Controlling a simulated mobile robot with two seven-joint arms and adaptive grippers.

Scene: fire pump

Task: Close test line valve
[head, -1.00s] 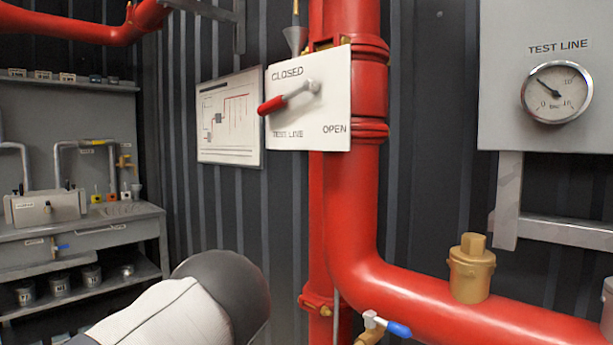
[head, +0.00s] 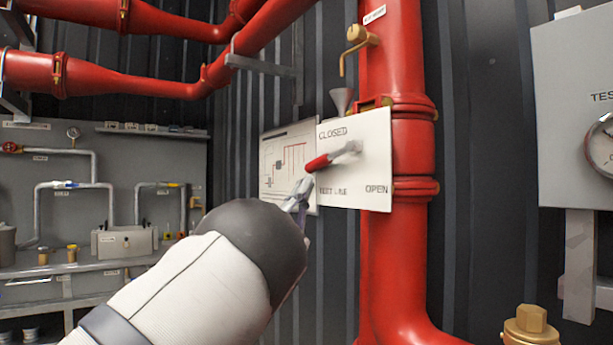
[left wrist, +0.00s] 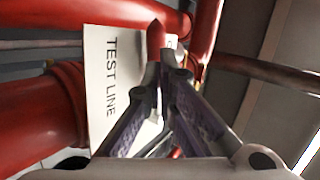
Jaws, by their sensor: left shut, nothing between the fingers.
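The test line valve lever has a red handle (head: 317,163) on a grey arm and points left and slightly down from its pivot. It sits in front of a white plate (head: 370,171) marked CLOSED at the upper left and OPEN at the lower right. My left gripper (head: 302,190) is shut and empty, just below and left of the handle's end. In the left wrist view, its fingertips (left wrist: 168,65) meet close to the red handle (left wrist: 156,38). Whether they touch it, I cannot tell. My left forearm hides part of the wall. My right gripper is out of view.
A red vertical pipe (head: 393,260) stands behind the plate. A diagram board (head: 283,160) hangs left of it, partly covered. A grey gauge panel (head: 565,100) is at the right, and a brass fitting (head: 529,326) is at the lower right. A workbench (head: 90,275) stands at the left.

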